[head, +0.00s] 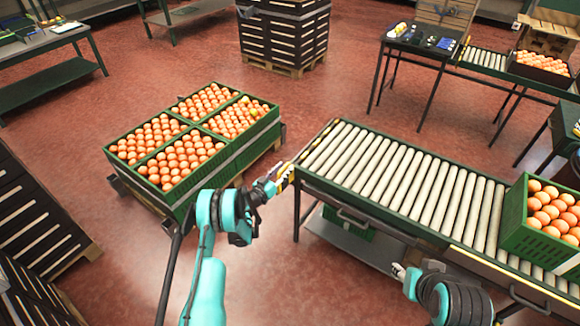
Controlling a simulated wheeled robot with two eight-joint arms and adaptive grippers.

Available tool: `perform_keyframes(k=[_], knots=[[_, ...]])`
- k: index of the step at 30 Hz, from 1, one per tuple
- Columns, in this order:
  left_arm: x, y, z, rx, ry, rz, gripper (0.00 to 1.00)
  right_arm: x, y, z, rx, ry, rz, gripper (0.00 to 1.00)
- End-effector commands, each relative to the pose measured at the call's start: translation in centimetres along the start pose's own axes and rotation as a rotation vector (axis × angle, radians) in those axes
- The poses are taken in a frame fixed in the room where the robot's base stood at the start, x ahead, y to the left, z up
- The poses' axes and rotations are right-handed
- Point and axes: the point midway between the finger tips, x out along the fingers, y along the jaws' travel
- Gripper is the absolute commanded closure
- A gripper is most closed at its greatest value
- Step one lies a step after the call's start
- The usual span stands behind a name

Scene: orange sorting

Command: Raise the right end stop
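The roller conveyor (400,181) runs from the middle of the head view to the right edge. A yellow-and-dark edge piece shows at its left end, partly behind my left gripper (279,178). That gripper is at the conveyor's near left corner; whether it touches the edge piece or holds anything is unclear. My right gripper (399,271) is low in front of the conveyor's near side, beside the frame below the rollers. Its fingers are small and partly hidden by its wrist. I cannot make out a right end stop; the conveyor's right end is out of view.
A green crate of oranges (518,238) stands on the rollers at right. Several orange-filled green crates (228,157) stand on a pallet at left. Dark slatted crates (40,225) stand at the left edge. A second conveyor table (484,60) is behind. Red floor lies open between.

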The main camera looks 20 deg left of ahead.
Motion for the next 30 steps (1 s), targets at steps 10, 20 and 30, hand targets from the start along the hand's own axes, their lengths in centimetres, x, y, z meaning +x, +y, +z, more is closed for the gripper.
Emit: perform_keyframes(k=[10,20,30], knots=[[0.0,0.0,0.0,0.0,0.0,0.0,1.0,0.0,0.0,0.0,0.0,0.0,0.0,0.6],[0.1,0.3,-2.0,0.0,0.001,0.0,1.0,-0.5,0.0,-0.4,0.0,0.0,0.0,0.6],[0.1,1.4,-7.3,-0.002,0.003,0.001,1.0,-1.7,0.0,-1.2,0.0,0.0,0.0,0.6]])
